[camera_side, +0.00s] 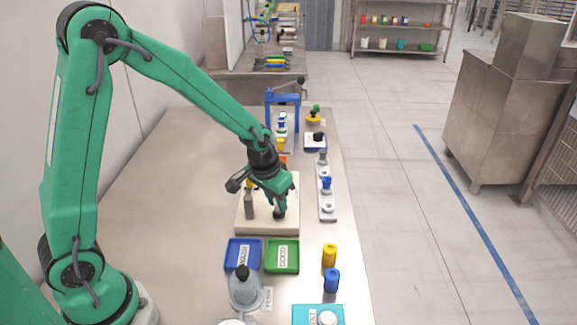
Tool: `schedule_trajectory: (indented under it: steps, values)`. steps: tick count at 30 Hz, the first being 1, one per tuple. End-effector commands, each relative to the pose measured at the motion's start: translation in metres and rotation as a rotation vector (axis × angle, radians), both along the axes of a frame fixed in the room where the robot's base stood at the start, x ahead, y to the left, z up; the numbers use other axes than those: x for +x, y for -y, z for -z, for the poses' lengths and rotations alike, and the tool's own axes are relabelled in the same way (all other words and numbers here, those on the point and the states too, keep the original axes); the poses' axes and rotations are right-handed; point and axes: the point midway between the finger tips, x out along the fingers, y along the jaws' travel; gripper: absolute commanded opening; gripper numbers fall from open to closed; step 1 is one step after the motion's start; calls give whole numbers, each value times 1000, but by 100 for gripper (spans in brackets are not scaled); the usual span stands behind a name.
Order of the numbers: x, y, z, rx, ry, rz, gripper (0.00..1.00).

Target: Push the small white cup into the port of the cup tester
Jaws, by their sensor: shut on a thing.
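My gripper (279,207) points down over the right part of a cream platform (245,224). Its jaws are shut on a small dark piece (279,215), too small to identify. A grey post (249,204) stands on the platform to the left of the jaws. A teal block (303,315) at the front edge bears a white round piece (327,318) and a partly cut-off label. I cannot tell which fixture is the cup tester. No small white cup is clear at the jaws, and the arm hides part of the platform.
Blue (232,261) and green (295,262) labelled trays lie in front of the platform. A grey dome-shaped vessel (245,292) and yellow (329,254) and blue (332,280) cylinders stand nearby. A pale strip (328,215) with pieces lies right. The table's left side is bare.

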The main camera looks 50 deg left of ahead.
Motion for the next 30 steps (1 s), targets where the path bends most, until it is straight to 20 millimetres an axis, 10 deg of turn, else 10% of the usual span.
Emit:
schedule_trajectory:
  steps: [30]
  values:
    - [0,0,11,0,-1,0,0]
